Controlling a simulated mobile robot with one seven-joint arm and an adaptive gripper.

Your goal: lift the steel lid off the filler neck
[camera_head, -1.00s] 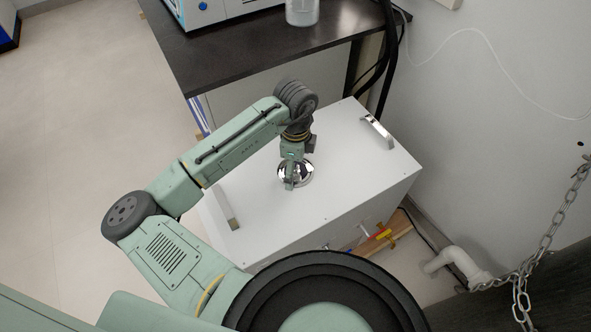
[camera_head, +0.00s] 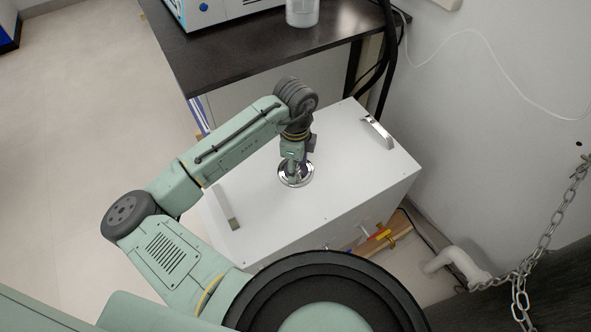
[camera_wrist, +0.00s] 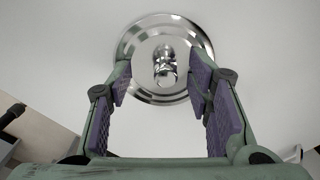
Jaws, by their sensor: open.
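The steel lid (camera_head: 297,180) is a shiny round disc on the top of the white box. In the wrist view the lid (camera_wrist: 140,48) shows a small knob (camera_wrist: 165,66) at its middle. My gripper (camera_wrist: 160,82) is open, with its purple finger pads on either side of the knob and apart from it. In the head view my gripper (camera_head: 294,172) is right over the lid and hides part of it. The filler neck is not visible beneath the lid.
The white box (camera_head: 345,170) has a metal handle (camera_head: 377,132) at its right and another (camera_head: 227,207) at its left. A dark table (camera_head: 260,48) stands behind it. Valves (camera_head: 376,236) stick out at its front, and a chain (camera_head: 545,245) hangs at the right.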

